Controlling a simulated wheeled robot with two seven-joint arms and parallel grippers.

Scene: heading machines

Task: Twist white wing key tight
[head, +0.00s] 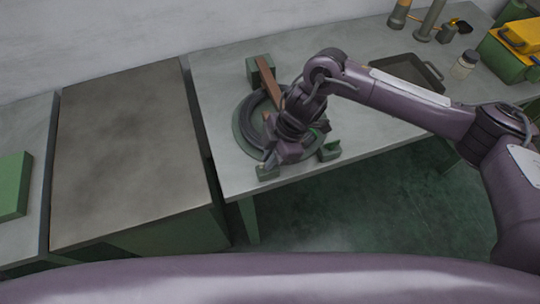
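My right arm reaches in from the right. Its gripper (277,160) points down over the near part of a round green fixture (241,141) with a dark coiled ring (248,109) on it. I cannot make out its fingertips or whether they hold anything. I cannot see the white wing key; the gripper and wrist cover part of the fixture. My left gripper is not in view.
A brown bar (268,82) and green blocks sit around the fixture on the grey table (222,88). A dark tray (405,72), a jar (464,65) and a yellow-green case (508,58) stand to the right. The brown-grey surface (130,150) at left is clear.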

